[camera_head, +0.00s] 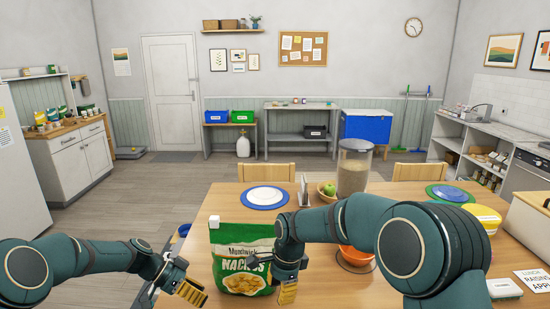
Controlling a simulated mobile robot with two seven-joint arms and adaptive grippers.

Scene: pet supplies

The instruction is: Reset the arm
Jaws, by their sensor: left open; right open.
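My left gripper (176,284) is open, low at the front left, at the left end of the wooden table. It appears empty. My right gripper (274,279) is open in front of the right side of a green Nachos bag (238,236). The bag stands upright on the table, and part of its right side is hidden by this gripper. I cannot tell whether the gripper touches the bag. My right arm reaches in from the right across the table and hides part of an orange bowl (356,257).
On the table (316,278) stand a white plate on a blue mat (265,197), a tall clear container (354,168), a fruit bowl (328,191) and a yellow-lidded tub (484,216). A box (527,222) is at the right edge.

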